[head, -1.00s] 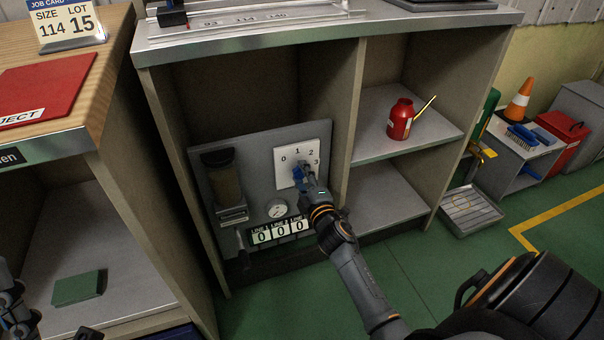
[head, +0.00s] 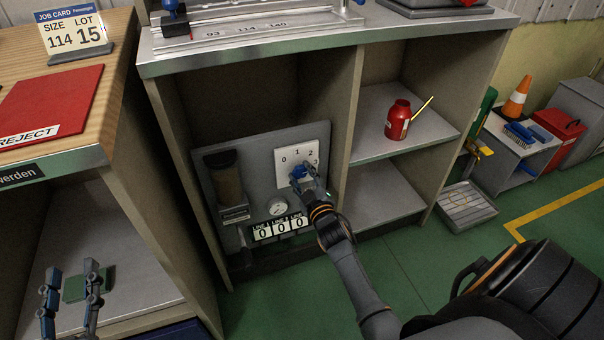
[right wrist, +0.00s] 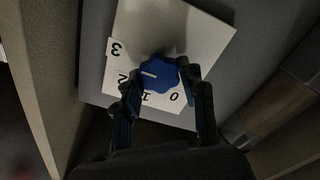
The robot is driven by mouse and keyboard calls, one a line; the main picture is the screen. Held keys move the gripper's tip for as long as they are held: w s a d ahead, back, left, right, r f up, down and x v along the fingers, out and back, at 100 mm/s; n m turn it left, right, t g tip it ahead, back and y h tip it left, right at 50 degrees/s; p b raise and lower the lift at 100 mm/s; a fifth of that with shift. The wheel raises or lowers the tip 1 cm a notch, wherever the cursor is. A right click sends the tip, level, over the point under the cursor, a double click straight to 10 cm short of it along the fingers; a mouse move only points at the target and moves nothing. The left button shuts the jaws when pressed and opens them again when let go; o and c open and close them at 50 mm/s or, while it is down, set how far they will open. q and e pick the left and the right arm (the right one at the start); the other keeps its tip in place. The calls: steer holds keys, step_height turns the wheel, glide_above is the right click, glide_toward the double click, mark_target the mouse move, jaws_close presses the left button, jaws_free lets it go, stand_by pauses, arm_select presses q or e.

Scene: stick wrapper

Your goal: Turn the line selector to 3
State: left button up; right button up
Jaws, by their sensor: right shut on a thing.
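The line selector is a blue knob (right wrist: 158,74) on a white plate (right wrist: 195,40) marked 0, 1, 2 and 3. In the right wrist view, its white pointer line points roughly at the 2. In the head view the knob (head: 298,171) is partly hidden by my right gripper (head: 305,176). My right gripper (right wrist: 160,80) is shut on the knob, one finger on each side. My left gripper (head: 72,272) is at the lower left of the head view, fingers apart and empty, in front of the left shelf.
The selector's grey panel (head: 250,160) also carries a gauge (head: 277,207) and line counters reading 0 (head: 281,229). It stands in a shelf bay with a divider (head: 350,130) close at right. A red oil can (head: 398,120) stands on the right shelf.

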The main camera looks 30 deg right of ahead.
stand_by(0.4)
steer(key=o, duration=1.2)
steer(key=shift+c, duration=0.2)
steer(key=shift+s, duration=0.1)
steer(key=v, duration=1.1)
steer(key=shift+s, duration=0.4)
steer(key=shift+f, duration=0.1)
